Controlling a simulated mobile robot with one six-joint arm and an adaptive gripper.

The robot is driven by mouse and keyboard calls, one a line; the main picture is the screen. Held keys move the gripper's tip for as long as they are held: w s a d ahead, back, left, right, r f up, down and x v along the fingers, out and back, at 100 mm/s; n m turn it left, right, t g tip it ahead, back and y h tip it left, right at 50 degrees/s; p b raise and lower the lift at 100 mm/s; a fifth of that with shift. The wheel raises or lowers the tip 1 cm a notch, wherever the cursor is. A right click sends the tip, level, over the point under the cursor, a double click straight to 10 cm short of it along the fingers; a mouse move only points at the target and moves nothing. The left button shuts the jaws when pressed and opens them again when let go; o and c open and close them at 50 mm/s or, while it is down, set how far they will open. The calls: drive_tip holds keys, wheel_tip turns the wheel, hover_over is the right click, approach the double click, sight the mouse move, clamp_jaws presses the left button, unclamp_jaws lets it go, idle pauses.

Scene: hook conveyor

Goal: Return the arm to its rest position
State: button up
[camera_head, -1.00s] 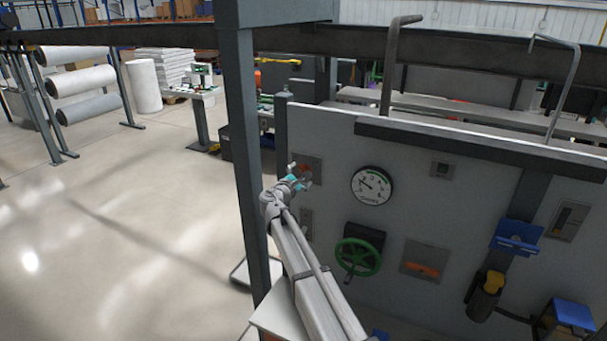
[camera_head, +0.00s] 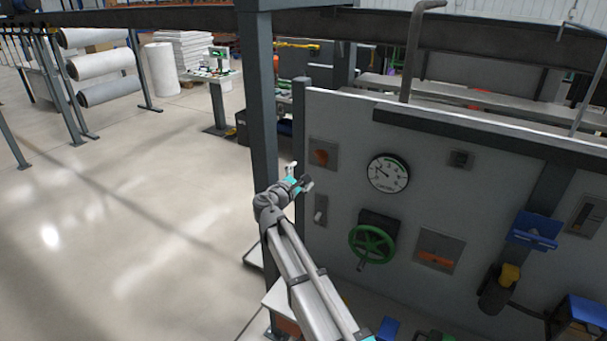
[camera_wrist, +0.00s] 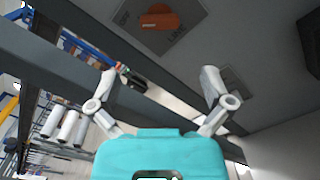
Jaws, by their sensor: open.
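My gripper (camera_head: 299,178) is at the end of my raised arm, in front of the left edge of the grey panel (camera_head: 335,270). In the wrist view my gripper (camera_wrist: 158,90) has its two fingers spread wide with nothing between them. An orange rotary switch (camera_head: 322,157) on the panel is just above and right of the gripper in the head view. The same orange switch (camera_wrist: 160,20) shows at the top of the wrist view, beyond the fingertips. The gripper appears apart from the panel.
A dark post (camera_head: 262,110) stands close left of my gripper. The panel carries a dial gauge (camera_head: 388,173), a green handwheel (camera_head: 371,244) and an orange handle (camera_head: 437,260). Open floor (camera_head: 120,230) lies to the left. An overhead rail (camera_head: 450,40) crosses the top.

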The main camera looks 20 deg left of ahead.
idle(0.4)
drive_tip(key=d+f+m+g+h+b, duration=0.25)
drive_tip(key=d+f+m, duration=0.35)
drive_tip(key=d, duration=0.6)
drive_tip(key=d+f+m+g+h+b, duration=0.1)
drive_tip(key=d+f+m+g+b, duration=0.25)
drive_tip(key=d+f, duration=0.6)
drive_tip(key=d+f+m+g+h+b, duration=0.1)
drive_tip(key=d+f+m+g+b, duration=0.35)
drive_tip(key=d, duration=0.85)
drive_tip(key=s+d+f+m+g+y+b, duration=0.6)
drive_tip(key=s+d+f+m+b, duration=0.3)
drive_tip(key=s+d+f, duration=0.9)
drive_tip(key=s+d+m+g, duration=0.1)
drive_tip(key=m, duration=0.2)
drive_tip(key=shift+d+f, duration=0.25)
drive_tip(key=shift+f, duration=0.05)
drive_tip(key=shift+g, duration=0.25)
